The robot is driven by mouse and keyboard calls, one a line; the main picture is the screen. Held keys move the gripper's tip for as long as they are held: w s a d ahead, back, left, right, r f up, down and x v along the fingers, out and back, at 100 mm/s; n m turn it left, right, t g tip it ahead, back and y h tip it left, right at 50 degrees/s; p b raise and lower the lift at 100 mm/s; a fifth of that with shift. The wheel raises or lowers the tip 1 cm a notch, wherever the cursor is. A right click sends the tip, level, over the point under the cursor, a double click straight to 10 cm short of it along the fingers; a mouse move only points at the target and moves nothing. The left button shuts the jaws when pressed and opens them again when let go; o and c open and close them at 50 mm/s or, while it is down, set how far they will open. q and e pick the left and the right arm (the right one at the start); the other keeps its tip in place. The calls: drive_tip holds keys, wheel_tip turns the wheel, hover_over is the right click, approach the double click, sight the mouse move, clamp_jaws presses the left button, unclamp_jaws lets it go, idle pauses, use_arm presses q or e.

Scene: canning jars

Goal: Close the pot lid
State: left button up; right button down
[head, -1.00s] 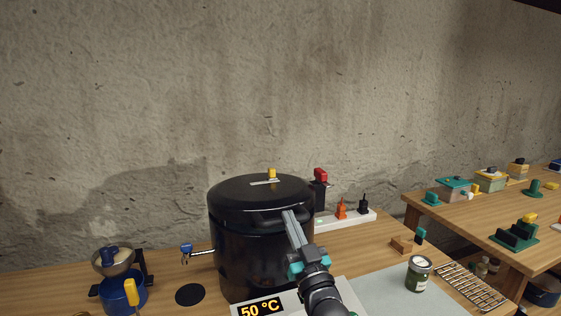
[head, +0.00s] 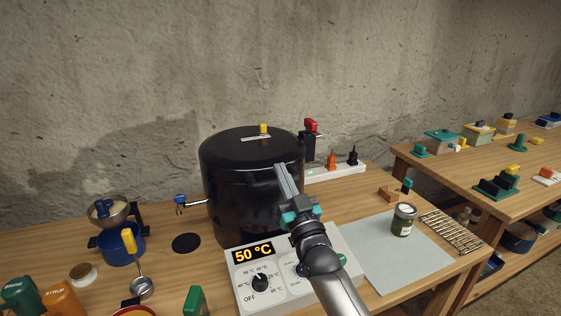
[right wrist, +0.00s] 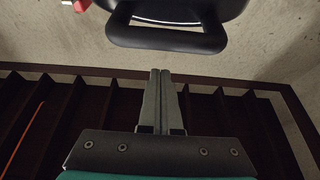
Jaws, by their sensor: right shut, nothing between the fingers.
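The large black pot (head: 245,205) stands on the wooden bench in the head view. Its black lid (head: 228,146) lies across the top, looking level, with a yellow piece (head: 263,128) on it. I cannot tell whether the rim is fully seated all round. My right gripper (head: 280,168) is at the front right of the pot near the lid edge, fingers together and empty. In the right wrist view, its shut fingers (right wrist: 160,74) point toward a black loop handle (right wrist: 165,39), with a small gap in the picture. My left gripper is not in view.
A control panel (head: 246,280) reading 50 °C is in front of the pot. A power strip (head: 337,171) is behind right. A jar (head: 403,219) stands on a pale mat (head: 385,262) beside a wire rack (head: 451,232). A blue pot with funnel (head: 120,247) is left.

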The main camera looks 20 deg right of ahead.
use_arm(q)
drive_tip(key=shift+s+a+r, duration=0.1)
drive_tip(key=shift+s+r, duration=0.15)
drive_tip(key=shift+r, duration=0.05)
use_arm(e)
drive_tip(key=v, duration=0.9)
drive_tip(key=shift+s, duration=0.4)
